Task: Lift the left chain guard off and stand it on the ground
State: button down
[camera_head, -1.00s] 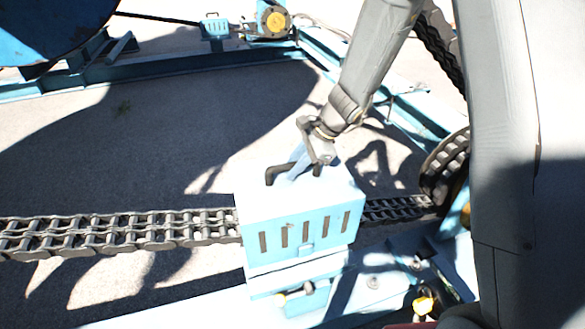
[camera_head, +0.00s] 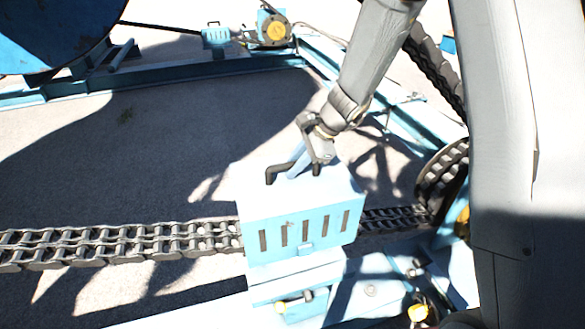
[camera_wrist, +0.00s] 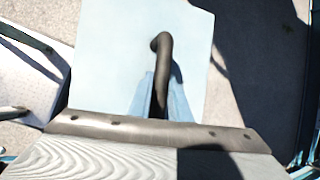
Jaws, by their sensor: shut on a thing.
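The chain guard (camera_head: 303,228) is a light blue box with several upright slots in its front face and a dark bent handle (camera_head: 278,174) on top. It sits around the chain run, upright, directly above a light blue mount (camera_head: 298,288). I cannot tell whether a gap separates its lower edge from the mount. My gripper (camera_head: 300,164) is above the guard and shut on the handle. In the wrist view the blue fingers (camera_wrist: 161,97) close around the dark handle (camera_wrist: 166,62), above the guard's pale top (camera_wrist: 110,70). The guard's underside is hidden.
A double chain (camera_head: 130,242) runs left from the guard, and right to a sprocket (camera_head: 443,178). A blue frame beam (camera_head: 190,78), a yellow-faced motor (camera_head: 274,28) and a large blue reel (camera_head: 50,30) stand behind. Open ground (camera_head: 130,150) lies between chain and beam.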

jog(key=shift+r+p, duration=2.9)
jog(key=shift+r, duration=0.85)
